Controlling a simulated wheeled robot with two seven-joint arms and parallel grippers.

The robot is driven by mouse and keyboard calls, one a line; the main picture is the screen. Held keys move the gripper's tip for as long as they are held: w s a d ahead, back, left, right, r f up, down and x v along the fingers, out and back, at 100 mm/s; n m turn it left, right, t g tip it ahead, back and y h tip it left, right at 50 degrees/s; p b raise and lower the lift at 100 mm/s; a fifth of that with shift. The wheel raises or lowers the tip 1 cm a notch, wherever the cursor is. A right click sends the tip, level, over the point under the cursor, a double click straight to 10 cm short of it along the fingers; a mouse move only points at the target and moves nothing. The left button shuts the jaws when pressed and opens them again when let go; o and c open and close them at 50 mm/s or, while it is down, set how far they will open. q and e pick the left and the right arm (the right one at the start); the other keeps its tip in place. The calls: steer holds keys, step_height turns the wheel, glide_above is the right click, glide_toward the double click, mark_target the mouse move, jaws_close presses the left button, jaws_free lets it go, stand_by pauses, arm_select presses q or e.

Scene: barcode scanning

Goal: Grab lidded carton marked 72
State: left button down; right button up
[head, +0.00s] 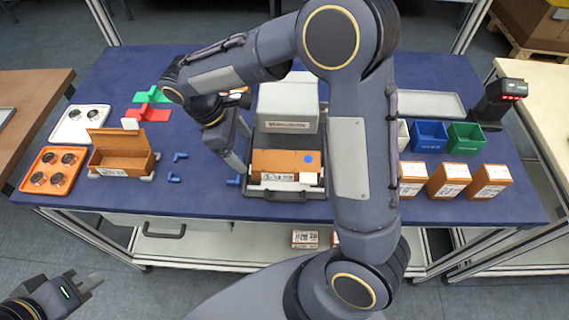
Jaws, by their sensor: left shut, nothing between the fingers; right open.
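I cannot read the number 72 on any carton. A brown carton with a raised lid (124,160) stands open at the left of the blue table. A closed brown carton with a blue dot (285,160) lies in a dark tray (262,194) at the middle front. My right gripper (236,163) points down just left of that carton, apart from it as far as I can see. It is open, with nothing seen between its fingers. My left gripper (88,284) is shut and empty, low at the bottom left, away from the table.
Several orange-brown cartons (448,182) stand at the right front, partly behind my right arm. Behind them are blue (430,136) and green (466,138) bins and a scanner (497,101). A grey box (287,106) stands behind the tray. Blue pieces (174,179) lie left of the tray.

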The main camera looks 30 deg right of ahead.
mark_target(254, 159)
steer(key=x, duration=0.5)
steer(key=shift+s+d+f+p, duration=0.15)
steer(key=shift+s+p, duration=0.1)
steer(key=shift+p, duration=0.15)
steer(key=shift+c, duration=0.2)
steer(key=c, duration=1)
steer(key=shift+c, duration=0.2)
